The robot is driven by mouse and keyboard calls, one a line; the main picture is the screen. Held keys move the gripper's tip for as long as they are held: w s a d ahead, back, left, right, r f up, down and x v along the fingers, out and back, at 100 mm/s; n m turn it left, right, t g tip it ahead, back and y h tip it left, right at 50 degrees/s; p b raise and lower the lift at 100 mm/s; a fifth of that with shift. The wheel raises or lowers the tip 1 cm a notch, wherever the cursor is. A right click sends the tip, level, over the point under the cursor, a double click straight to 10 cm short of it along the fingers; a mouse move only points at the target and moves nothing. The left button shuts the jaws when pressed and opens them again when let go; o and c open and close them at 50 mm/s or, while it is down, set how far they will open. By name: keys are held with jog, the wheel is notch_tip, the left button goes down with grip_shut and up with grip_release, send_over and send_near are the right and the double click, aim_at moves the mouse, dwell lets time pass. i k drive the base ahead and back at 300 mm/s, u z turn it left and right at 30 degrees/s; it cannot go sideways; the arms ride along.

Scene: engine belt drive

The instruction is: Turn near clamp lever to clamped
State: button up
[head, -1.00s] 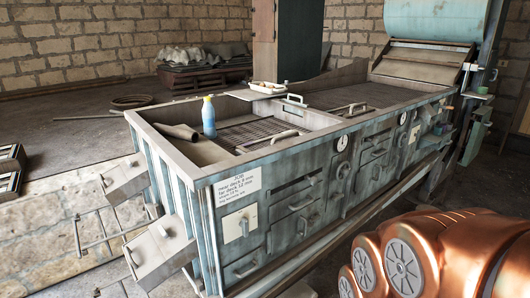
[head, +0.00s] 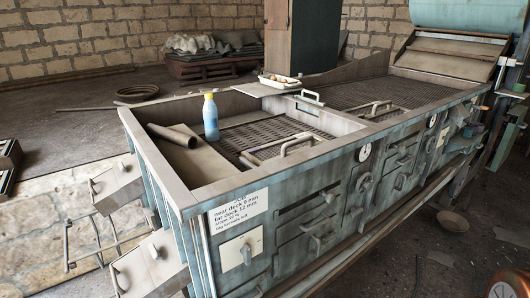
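The blue-grey machine (head: 185,190) holds a near deck (head: 240,138) and a far deck (head: 380,93), both mesh. Its front side carries a pale plate with a small upright lever (head: 246,252), a dark lever-like handle (head: 319,242) below the near deck, and another (head: 400,182) farther along. A similar pale plate (head: 443,137) sits near the far end. No label marks which of these is the near clamp lever, and I cannot tell whether any is clamped. My gripper is not in view.
A blue bottle (head: 210,118) and a brown tube (head: 172,136) stand or lie in the near end. A tray (head: 279,81) rests on the far rim. Grey boxes (head: 148,268) jut from the left end. A bowl (head: 453,222) lies on open floor at right.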

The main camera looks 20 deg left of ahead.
aim_at(245, 161)
jog(key=i, duration=0.8)
jog(key=u, duration=2.2)
